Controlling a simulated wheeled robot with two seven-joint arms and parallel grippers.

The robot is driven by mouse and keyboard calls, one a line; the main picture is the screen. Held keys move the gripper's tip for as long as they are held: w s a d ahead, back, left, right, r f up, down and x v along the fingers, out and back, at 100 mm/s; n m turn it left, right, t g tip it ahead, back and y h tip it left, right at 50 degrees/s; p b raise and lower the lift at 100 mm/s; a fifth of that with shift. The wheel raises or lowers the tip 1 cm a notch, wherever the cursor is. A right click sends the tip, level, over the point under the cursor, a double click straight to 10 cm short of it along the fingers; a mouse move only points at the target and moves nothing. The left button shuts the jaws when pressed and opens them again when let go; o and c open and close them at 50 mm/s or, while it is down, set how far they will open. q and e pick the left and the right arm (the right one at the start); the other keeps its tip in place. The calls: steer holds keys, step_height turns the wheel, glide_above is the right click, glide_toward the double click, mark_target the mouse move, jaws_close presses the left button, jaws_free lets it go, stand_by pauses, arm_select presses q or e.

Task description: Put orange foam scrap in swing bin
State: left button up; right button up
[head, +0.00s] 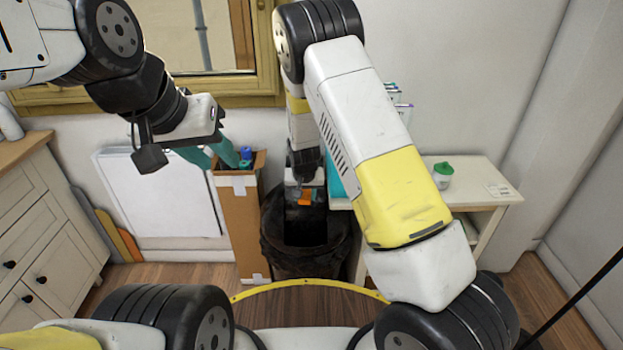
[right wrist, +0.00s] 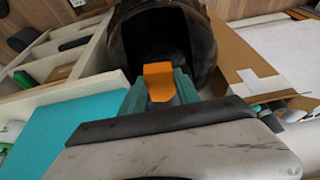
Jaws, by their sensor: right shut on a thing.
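The orange foam scrap (head: 305,198) is a small block held at the far side of the black swing bin's opening. In the right wrist view the orange foam scrap (right wrist: 159,80) sits between the teal fingers of my right gripper (right wrist: 160,92), which is shut on it. The swing bin (head: 285,262) stands on the floor, and its dark opening also shows in the right wrist view (right wrist: 205,45), just beyond the scrap. The right gripper's fingers are mostly hidden in the head view. My left gripper (head: 208,153) is empty, its teal fingers apart, up at the left.
A tall cardboard box (head: 238,225) holding rolls stands left of the bin. A white side table (head: 478,190) with a green-lidded jar (head: 443,174) is close on the right. A white drawer cabinet (head: 45,225) stands at the far left. Wooden floor shows between.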

step_height(320, 180, down, 18)
steer(key=shift+f, duration=0.2)
jaws_close()
stand_by(0.5)
steer(key=o, duration=1.4)
jaws_free()
steer(key=shift+c, duration=0.2)
steer(key=shift+r, duration=0.1)
steer(key=v, duration=0.7)
steer(key=shift+s+r, duration=0.2)
steer(key=shift+r, duration=0.05)
